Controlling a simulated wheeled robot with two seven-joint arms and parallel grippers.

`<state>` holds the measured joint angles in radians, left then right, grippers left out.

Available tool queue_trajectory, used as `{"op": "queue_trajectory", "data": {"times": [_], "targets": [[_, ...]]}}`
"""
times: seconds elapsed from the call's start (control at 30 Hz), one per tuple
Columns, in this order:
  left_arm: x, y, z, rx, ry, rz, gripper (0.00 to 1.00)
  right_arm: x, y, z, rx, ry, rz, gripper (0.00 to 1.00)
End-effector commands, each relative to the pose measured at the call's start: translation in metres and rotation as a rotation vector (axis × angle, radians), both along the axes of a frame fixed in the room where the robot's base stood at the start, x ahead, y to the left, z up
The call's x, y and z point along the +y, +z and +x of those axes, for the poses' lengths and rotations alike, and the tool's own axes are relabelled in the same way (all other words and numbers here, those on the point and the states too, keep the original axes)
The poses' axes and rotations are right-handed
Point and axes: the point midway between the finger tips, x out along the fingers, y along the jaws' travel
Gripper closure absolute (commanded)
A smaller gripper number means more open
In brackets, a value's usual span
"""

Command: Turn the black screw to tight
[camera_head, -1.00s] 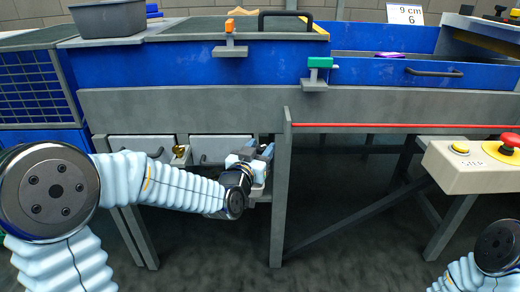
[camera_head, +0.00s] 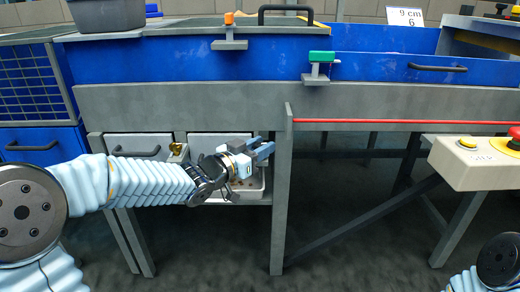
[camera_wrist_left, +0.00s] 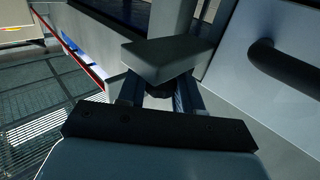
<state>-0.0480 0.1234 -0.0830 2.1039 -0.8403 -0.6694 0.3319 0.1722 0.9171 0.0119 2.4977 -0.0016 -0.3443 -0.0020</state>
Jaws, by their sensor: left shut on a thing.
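The black screw (camera_wrist_left: 160,90) shows in the left wrist view as a small dark knob under a grey block (camera_wrist_left: 165,60). Its lower part is in shadow and partly hidden. My left gripper (camera_wrist_left: 158,94) has one finger on each side of the knob, just below the block, and is shut on it. In the head view my left gripper (camera_head: 266,150) is beside the grey table leg, below the table's front beam. I cannot make out the screw in that view. My right gripper is out of view; only part of my right arm shows at the lower right.
A grey table leg (camera_head: 281,210) stands right of my left gripper. Drawers (camera_head: 140,146) sit behind my left arm. A black handle (camera_wrist_left: 285,65) is close on the right in the wrist view. Two clamps, orange (camera_head: 229,18) and green (camera_head: 320,57), and a button box (camera_head: 470,165) are higher up.

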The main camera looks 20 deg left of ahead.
Motion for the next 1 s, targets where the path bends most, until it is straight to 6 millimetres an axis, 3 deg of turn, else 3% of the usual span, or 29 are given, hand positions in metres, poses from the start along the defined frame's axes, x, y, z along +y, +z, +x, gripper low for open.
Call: {"op": "queue_trajectory", "data": {"times": [0.03,0.43,0.47,0.6,1.0], "targets": [[0.0013,0.0074,0.0011,-0.006,-0.014,-0.003,0.96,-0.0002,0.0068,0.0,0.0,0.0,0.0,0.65],[0.0004,0.0047,-0.0005,-0.004,-0.047,-0.005,0.96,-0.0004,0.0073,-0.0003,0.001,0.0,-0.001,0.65],[0.0004,0.0047,-0.0005,-0.004,-0.047,-0.005,0.64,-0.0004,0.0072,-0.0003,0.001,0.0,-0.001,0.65],[0.0002,0.0042,-0.0006,-0.003,-0.047,-0.005,0.43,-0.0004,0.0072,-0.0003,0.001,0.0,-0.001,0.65],[0.0054,0.0025,-0.0083,0.002,-0.045,-0.003,0.42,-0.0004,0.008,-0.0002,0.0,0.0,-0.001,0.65]]}}
